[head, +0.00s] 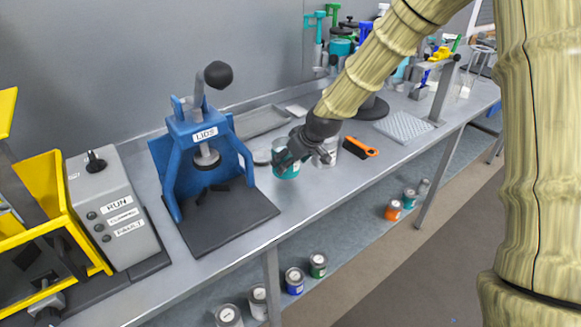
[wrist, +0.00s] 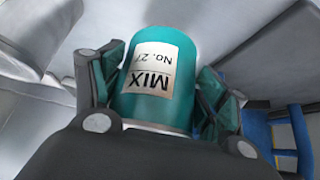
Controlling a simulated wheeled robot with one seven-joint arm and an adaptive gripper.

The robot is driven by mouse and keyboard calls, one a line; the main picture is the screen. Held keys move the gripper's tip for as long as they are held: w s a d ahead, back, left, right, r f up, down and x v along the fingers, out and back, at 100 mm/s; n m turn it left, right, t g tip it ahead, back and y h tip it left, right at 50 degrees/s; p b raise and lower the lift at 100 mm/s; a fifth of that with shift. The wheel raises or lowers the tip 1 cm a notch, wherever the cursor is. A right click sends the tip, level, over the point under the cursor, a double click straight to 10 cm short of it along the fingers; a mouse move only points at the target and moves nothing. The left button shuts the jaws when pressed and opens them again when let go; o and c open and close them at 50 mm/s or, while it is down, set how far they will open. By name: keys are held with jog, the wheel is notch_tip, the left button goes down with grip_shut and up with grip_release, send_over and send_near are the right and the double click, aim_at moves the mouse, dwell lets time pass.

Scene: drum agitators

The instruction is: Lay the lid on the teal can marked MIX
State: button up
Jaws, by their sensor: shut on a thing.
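The teal can (head: 288,172) is near the middle of the bench in the head view, partly hidden by my gripper (head: 303,152). In the wrist view the can (wrist: 165,95) shows its white MIX No. 27 label upside down. My gripper's fingers (wrist: 160,98) are on both sides of the can and shut on it. I cannot tell whether the can touches the bench. A flat grey disc (head: 262,157), which looks like the lid, lies on the bench just left of the can. The can's top is hard to make out.
A blue press marked LIDS (head: 196,140) stands to the left on a dark base. A grey control box (head: 112,212) and yellow frame (head: 75,225) are further left. An orange-handled brush (head: 361,147) and a perforated tray (head: 404,126) lie to the right. Several cans sit on the lower shelf.

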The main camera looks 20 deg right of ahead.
jog(key=shift+f+p, duration=0.65)
jog(key=shift+f, duration=1.05)
jog(key=shift+f, duration=0.1)
jog(key=o, duration=1.5)
jog(key=shift+c, duration=0.2)
jog(key=b+v, duration=0.2)
jog(key=v, duration=1)
